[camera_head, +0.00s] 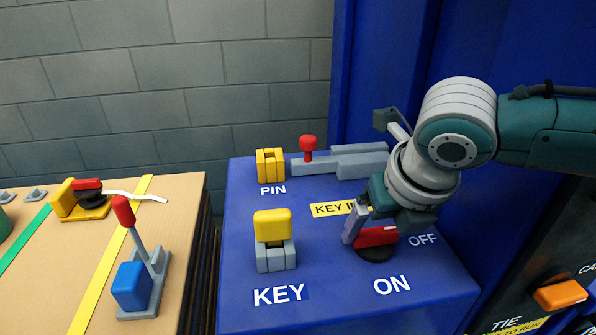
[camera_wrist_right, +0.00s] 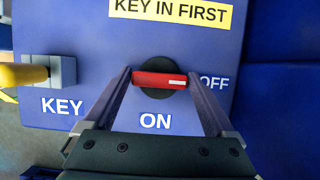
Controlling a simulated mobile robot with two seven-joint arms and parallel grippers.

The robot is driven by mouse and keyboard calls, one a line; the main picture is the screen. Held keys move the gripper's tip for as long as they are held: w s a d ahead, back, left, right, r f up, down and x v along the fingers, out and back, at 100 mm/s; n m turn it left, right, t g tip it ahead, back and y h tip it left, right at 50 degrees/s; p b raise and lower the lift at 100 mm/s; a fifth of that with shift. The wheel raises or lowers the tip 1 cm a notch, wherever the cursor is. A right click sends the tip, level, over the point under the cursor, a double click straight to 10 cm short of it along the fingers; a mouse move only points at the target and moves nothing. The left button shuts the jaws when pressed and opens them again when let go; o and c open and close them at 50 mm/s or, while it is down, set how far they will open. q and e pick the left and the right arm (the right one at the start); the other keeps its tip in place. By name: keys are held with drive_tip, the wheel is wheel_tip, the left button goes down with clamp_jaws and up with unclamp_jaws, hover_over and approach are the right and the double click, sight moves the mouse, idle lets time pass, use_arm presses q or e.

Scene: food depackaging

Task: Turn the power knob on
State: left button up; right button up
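The power knob has a red handle (camera_head: 376,237) on a black round base, on the blue panel top between the words ON and OFF. In the right wrist view the red handle (camera_wrist_right: 155,80) lies crosswise, its white mark at the end toward OFF. My right gripper (camera_wrist_right: 161,77) is down at the knob, its fingers apart, one at each end of the handle. I cannot tell whether they touch it. In the head view the gripper (camera_head: 372,228) hides part of the handle. My left gripper is not in view.
Left of the knob stands a yellow-topped key (camera_head: 272,225) in a grey block marked KEY. Behind are a yellow PIN block (camera_head: 270,165) and a grey bolt with a red knob (camera_head: 308,147). A wooden table (camera_head: 60,300) with a red-handled lever (camera_head: 135,235) is at the left.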

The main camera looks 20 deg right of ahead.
drive_tip(key=c, duration=0.9)
